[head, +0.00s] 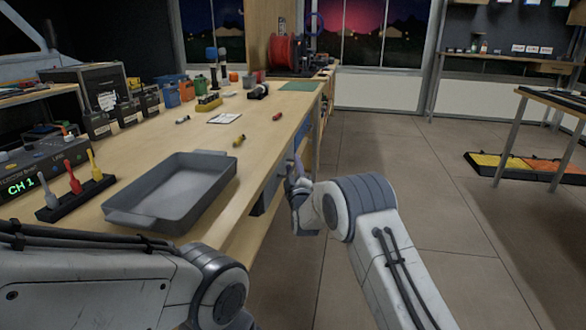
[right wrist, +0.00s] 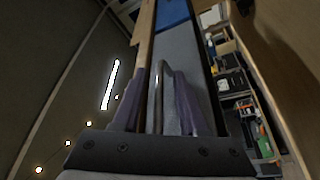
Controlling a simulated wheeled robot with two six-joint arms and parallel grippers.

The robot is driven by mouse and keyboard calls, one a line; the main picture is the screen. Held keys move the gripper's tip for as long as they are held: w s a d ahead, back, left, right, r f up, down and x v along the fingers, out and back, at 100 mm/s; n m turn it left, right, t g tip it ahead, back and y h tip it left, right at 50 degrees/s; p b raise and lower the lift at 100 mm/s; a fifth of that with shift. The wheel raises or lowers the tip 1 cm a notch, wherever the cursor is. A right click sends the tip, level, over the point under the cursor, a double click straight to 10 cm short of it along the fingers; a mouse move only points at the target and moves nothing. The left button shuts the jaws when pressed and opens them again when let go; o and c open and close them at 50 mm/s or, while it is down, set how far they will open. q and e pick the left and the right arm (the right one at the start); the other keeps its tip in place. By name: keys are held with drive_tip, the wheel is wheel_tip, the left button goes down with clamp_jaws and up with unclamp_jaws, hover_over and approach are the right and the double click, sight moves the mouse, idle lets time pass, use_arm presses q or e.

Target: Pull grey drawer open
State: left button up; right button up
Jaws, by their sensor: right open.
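The grey drawer (right wrist: 185,55) shows its front in the right wrist view, with a bar handle (right wrist: 159,85) on it. My right gripper (head: 295,172) is at the bench's right side, beside the drawer. In the right wrist view the right gripper (right wrist: 160,103) is open, with one finger on each side of the handle. Whether the fingers touch it I cannot tell. My left arm shows at the lower left of the head view, but its gripper is out of view.
A grey tray (head: 172,192) stands on the workbench (head: 262,125) near its right edge. A blue drawer front (head: 302,132) is farther along the same side. The floor (head: 400,170) right of the bench is open. A table (head: 550,98) stands at the far right.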

clamp_jaws()
idle(1.4)
